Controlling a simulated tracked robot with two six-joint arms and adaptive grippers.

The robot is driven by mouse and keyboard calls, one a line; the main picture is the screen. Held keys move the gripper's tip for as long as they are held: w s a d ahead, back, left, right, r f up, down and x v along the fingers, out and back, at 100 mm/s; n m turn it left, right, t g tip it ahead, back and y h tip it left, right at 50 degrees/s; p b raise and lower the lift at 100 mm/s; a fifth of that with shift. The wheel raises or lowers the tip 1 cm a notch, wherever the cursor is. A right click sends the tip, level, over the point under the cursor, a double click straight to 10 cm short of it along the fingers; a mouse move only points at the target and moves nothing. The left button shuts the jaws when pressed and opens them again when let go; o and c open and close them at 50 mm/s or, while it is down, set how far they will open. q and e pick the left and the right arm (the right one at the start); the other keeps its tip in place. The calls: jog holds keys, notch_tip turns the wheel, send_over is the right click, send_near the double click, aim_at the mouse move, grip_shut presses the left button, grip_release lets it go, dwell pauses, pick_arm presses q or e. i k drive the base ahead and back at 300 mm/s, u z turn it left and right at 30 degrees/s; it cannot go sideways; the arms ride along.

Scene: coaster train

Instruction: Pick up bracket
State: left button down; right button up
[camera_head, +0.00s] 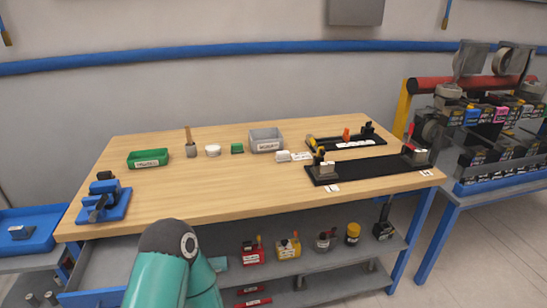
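I cannot tell for sure which thing is the bracket. Part of a teal arm of mine rises at the bottom, left of centre. Neither of my grippers is in view.
A blue vise-like fixture (105,204) stands at the table's left end. A green bin (148,158) and a grey bin (266,140) stand toward the back. Several coloured items sit on the shelf (320,262) below. A rack of bins (490,130) stands right. The tabletop's front middle is clear.

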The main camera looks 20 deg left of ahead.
aim_at(326, 169)
jog(key=u, duration=0.4)
jog(key=i, duration=1)
jog(key=u, duration=0.45)
jog(key=k, duration=0.75)
jog(key=u, duration=0.25)
jog(key=i, duration=0.6)
jog(key=z, duration=0.05)
